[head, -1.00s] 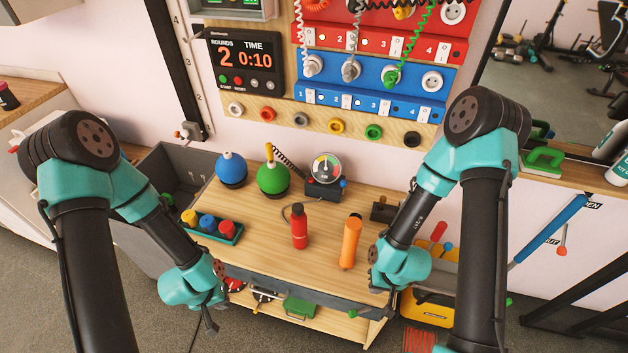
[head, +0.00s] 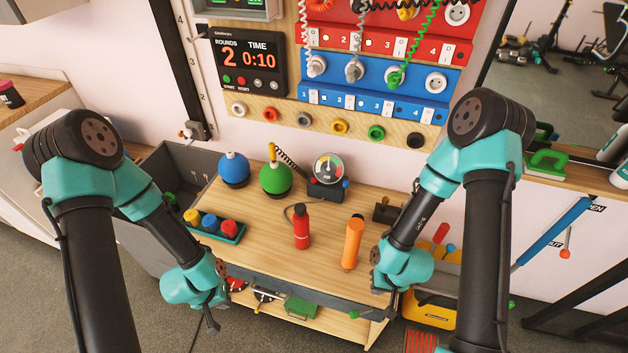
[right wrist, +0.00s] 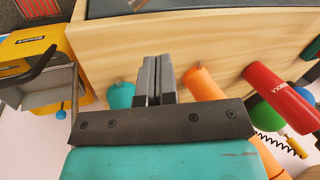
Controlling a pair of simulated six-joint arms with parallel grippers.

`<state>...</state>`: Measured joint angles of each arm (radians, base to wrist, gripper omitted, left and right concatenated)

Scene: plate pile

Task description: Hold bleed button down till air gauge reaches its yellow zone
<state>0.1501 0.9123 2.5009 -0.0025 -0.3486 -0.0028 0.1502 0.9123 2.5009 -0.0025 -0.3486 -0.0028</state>
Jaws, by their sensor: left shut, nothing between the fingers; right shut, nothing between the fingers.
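The air gauge (head: 328,168) is a round dial with coloured zones on a dark box (head: 322,191) at the back of the wooden bench. Its needle is too small to read surely. A small blue knob (head: 346,184) shows at the box's right side; I cannot tell which part is the bleed button. A coiled black hose runs from the box toward the green ball-shaped pump (head: 276,178). My left gripper (head: 211,322) hangs in front of the bench's left side, empty. My right gripper (right wrist: 157,78) is shut and empty in the right wrist view, away from the gauge.
A blue ball (head: 233,169) and a tray of coloured caps (head: 228,238) are at the left. A yellow case (head: 430,311) lies at the lower right.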

